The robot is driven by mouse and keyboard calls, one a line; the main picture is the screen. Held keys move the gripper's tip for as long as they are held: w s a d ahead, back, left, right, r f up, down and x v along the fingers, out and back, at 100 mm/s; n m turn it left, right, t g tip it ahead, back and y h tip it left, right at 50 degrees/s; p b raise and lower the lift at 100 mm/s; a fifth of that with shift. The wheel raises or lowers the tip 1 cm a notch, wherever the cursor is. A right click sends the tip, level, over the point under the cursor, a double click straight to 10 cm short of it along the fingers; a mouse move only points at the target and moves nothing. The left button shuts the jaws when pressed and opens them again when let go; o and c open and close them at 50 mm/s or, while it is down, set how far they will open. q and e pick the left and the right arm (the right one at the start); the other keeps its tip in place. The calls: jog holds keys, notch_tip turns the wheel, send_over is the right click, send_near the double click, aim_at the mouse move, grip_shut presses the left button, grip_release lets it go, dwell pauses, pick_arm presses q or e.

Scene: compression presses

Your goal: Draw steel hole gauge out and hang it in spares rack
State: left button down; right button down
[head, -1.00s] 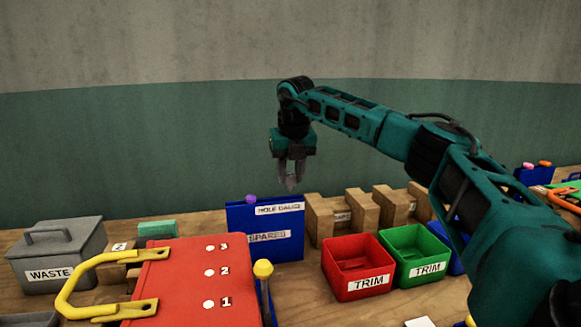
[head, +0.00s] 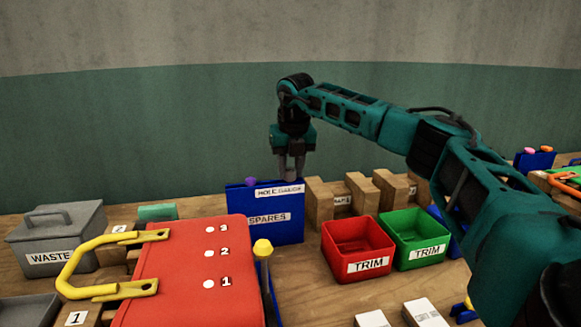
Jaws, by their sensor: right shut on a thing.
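The spares rack (head: 236,213) is a blue upright box with white labels reading HOLE GAUGE and SPARES, standing on the bench at centre. A small purple knob (head: 250,182) shows at its top left edge. My right gripper (head: 289,178) comes in from the right and points down at the right part of the rack's top edge. Its grey fingers are shut on a small grey thing, taken as the steel hole gauge, which is hard to tell from the fingers. Any part below the rack's top edge is hidden. My left gripper is not in view.
A red press (head: 185,280) with a yellow handle (head: 75,270) stands in front on the left. A grey WASTE bin (head: 60,240) is behind it. Red (head: 352,262) and green (head: 420,245) TRIM bins and wooden blocks (head: 320,205) stand right of the rack.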

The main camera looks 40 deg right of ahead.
jog(key=c, duration=0.7)
grip_release()
jog(key=shift+r, duration=0.15)
jog(key=v, duration=1.2)
jog(key=shift+s+r, duration=0.15)
jog(key=shift+r, duration=0.2)
